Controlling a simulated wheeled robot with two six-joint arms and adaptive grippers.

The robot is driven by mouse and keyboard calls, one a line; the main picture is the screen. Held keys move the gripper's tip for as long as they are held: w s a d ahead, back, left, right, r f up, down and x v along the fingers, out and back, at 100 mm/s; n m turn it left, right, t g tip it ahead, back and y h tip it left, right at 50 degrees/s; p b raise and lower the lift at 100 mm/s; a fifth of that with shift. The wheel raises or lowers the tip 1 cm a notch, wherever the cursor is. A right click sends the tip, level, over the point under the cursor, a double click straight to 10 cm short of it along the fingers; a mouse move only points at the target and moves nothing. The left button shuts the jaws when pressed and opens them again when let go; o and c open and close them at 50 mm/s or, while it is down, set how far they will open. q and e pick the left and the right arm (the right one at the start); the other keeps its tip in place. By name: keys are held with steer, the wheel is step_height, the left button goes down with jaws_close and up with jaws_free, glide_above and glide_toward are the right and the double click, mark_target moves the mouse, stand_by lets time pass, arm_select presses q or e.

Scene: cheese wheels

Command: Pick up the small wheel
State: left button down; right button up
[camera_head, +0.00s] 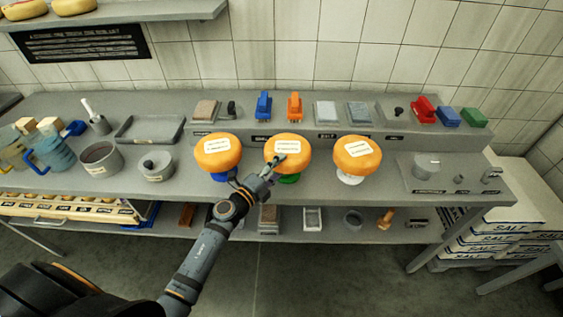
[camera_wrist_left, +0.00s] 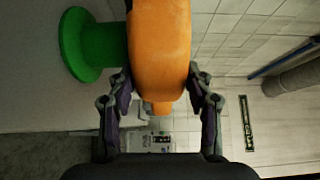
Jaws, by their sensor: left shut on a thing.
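Three orange cheese wheels with white labels stand in a row on the grey bench: the left wheel (camera_head: 218,153) over a blue stand (camera_head: 221,176), the middle wheel (camera_head: 288,153) over a green stand (camera_head: 290,178), the right wheel (camera_head: 357,154) over a white stand (camera_head: 350,179). They look close in size; I cannot tell which is the small one. My left gripper (camera_head: 275,166) is shut on the middle wheel. In the left wrist view its fingers (camera_wrist_left: 160,78) flank the wheel (camera_wrist_left: 160,40), against the green stand (camera_wrist_left: 88,45). My right gripper is not in view.
A raised shelf behind holds a blue tool (camera_head: 263,104), an orange tool (camera_head: 294,105) and other small items. A grey tray (camera_head: 150,128) and pots stand left. A scale-like plate (camera_head: 426,166) stands right. Salt sacks (camera_head: 490,240) are stacked at the right.

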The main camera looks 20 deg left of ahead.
arm_select(q)
steer(key=shift+r, duration=0.65)
step_height(320, 180, up, 2)
steer(key=shift+w+r+p, duration=0.1)
steer(key=shift+p, duration=0.85)
steer(key=s+r+p, duration=0.4)
steer(key=s+r, duration=0.5)
steer(key=s, duration=0.5)
steer(key=shift+d+r, duration=0.35)
steer(key=shift+r, duration=0.05)
steer(key=shift+s+r, duration=0.1)
step_height(320, 180, up, 3)
steer(key=p, duration=0.3)
